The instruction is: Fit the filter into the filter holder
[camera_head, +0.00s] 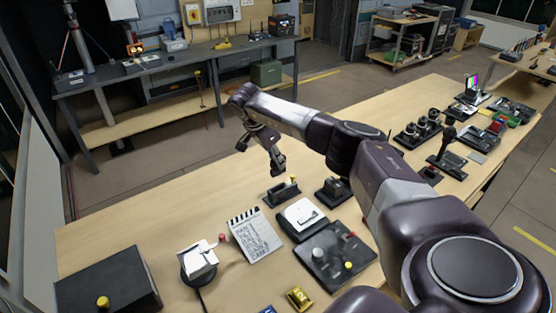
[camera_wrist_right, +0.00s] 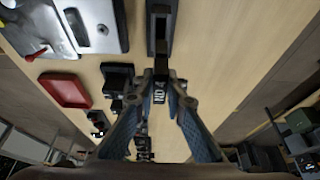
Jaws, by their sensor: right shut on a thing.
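My right gripper (camera_head: 276,164) hangs fingers-down above the far side of the table. In the wrist view the right gripper (camera_wrist_right: 161,84) is shut on a small dark filter (camera_wrist_right: 159,95) with pale lettering, held between the fingertips. A black holder (camera_head: 283,194) with a yellow knob stands on the table below the gripper. What seems to be this holder (camera_wrist_right: 160,28) shows in the wrist view as a long dark base with a slot, ahead of the fingertips. The filter looks apart from it, but the gap is hard to judge. My left gripper is not in view.
A second black stand (camera_head: 333,191) is close to the right of the holder. A white-topped box (camera_head: 301,216), a notepad (camera_head: 254,236) and a dark control panel (camera_head: 337,254) lie nearer. A red tray (camera_wrist_right: 65,90) shows in the wrist view. The table's far left is clear.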

